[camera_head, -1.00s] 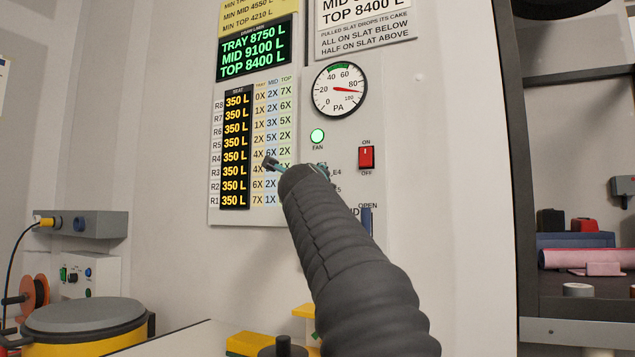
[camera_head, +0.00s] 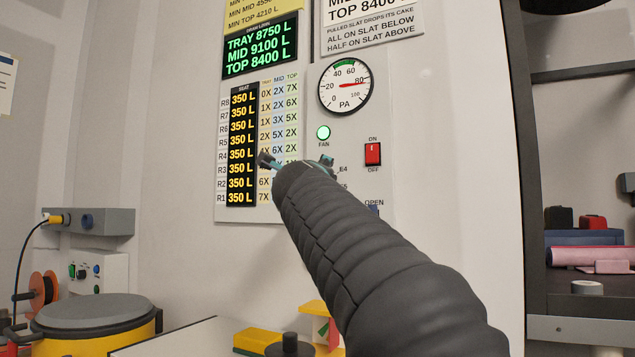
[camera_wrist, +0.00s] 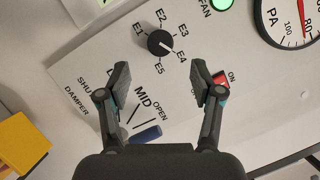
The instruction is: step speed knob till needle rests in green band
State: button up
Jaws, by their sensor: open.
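The black speed knob (camera_wrist: 160,42) shows in the wrist view, ringed by labels E1 to E5; its white mark points toward E4. In the head view my arm hides the knob. The round PA gauge (camera_head: 345,86) shows its red needle pointing right, close to 80. Its green band (camera_head: 344,63) lies at the top, between 40 and 60, away from the needle. My gripper (camera_wrist: 165,78) is open and empty, its fingertips apart and below the knob in the wrist view. It also shows in the head view (camera_head: 296,161), in front of the panel.
The red ON/OFF switch (camera_head: 373,154) is right of my gripper; its ON end shows beside the right finger. The green FAN lamp (camera_head: 323,132) is lit. A blue damper handle (camera_wrist: 146,133) sits between the fingers' bases in the wrist view. A yellow pot (camera_head: 95,325) stands lower left.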

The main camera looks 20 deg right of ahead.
jog(key=shift+v, duration=2.25)
jog(key=s+a+f+n+y, duration=0.3)
jog(key=a+f+n+y, duration=0.45)
jog(key=f+n, duration=0.3)
jog(key=s+a+f+n+y, duration=0.4)
jog(key=a+f+n+y, duration=0.2)
jog(key=a+f+n, duration=0.4)
jog(key=s+d+f+n+g+h, duration=0.1)
jog(key=s+f+n+g, duration=0.2)
jog(key=s+f, duration=0.3)
jog(key=s+d+f+n+g+h, duration=0.1)
jog(key=s+f+g, duration=0.3)
jog(key=f, duration=1.1)
jog(key=s+d+f+n+g+h, duration=0.1)
jog(key=s+d+f+n+g, duration=0.2)
jog(key=s+f, duration=0.6)
notch_tip(320, 180, down, 2)
jog(key=shift+s+f+n+g, duration=0.1)
jog(key=shift+s+n+g, duration=0.25)
jog(key=shift+n+g, duration=0.45)
